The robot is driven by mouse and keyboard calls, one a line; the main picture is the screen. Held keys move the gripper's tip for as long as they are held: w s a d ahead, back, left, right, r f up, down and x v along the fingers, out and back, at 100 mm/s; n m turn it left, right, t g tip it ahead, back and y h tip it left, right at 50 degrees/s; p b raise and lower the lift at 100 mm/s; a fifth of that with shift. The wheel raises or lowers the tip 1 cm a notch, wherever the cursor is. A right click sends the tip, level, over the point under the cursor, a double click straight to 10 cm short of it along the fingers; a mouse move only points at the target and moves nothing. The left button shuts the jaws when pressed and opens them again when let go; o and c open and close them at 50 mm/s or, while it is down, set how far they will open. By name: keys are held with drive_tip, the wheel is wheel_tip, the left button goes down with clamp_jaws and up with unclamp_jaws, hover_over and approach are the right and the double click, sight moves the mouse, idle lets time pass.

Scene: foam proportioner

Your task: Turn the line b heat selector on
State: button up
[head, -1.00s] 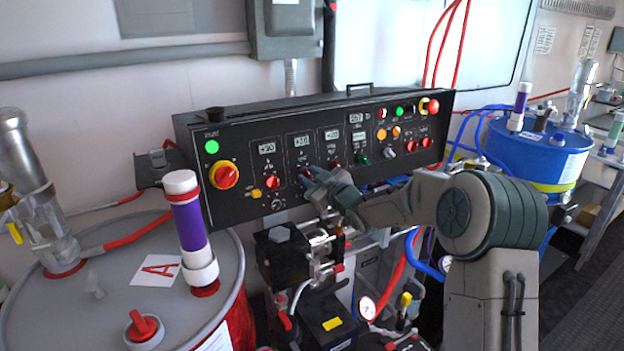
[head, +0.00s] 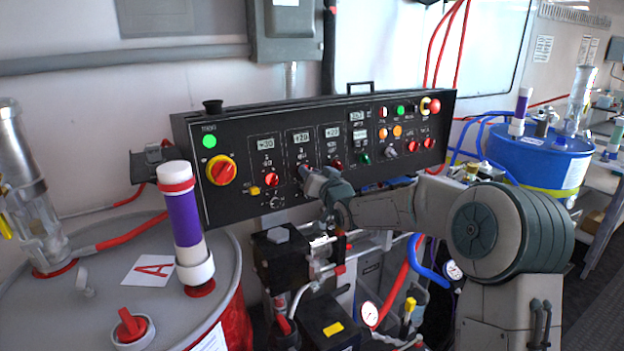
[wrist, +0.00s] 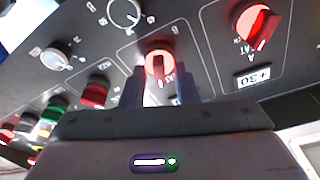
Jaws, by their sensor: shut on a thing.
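The black control panel (head: 235,140) stands against the wall, with a row of red selectors under small displays. The line b heat selector (wrist: 160,63) is the second in the row, red and lit in the wrist view. Its ridge stands about upright there, and its label is partly covered. My gripper (wrist: 160,88) is shut on this selector, one finger on each side. In the head view my gripper (head: 308,176) covers most of the selector. The line A heat selector (wrist: 258,25) beside it is red and lit, its ridge tilted, with a +30 display (wrist: 254,76).
A third red selector (wrist: 95,93) is close on the other side and looks darker. A large red-yellow switch (head: 221,170) is at the panel's left. Drum A with a purple-banded cylinder (head: 187,225) stands front left. Pump hardware (head: 325,320) sits below the panel.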

drive_tip(key=shift+f+m, duration=0.15)
drive_tip(key=shift+m, duration=0.85)
drive_tip(key=o, duration=0.6)
drive_tip(key=b+v, duration=0.1)
drive_tip(key=v, duration=1.3)
drive_tip(key=shift+a+r+b, duration=0.15)
drive_tip(key=shift+r+b, duration=0.1)
drive_tip(key=shift+b, duration=0.15)
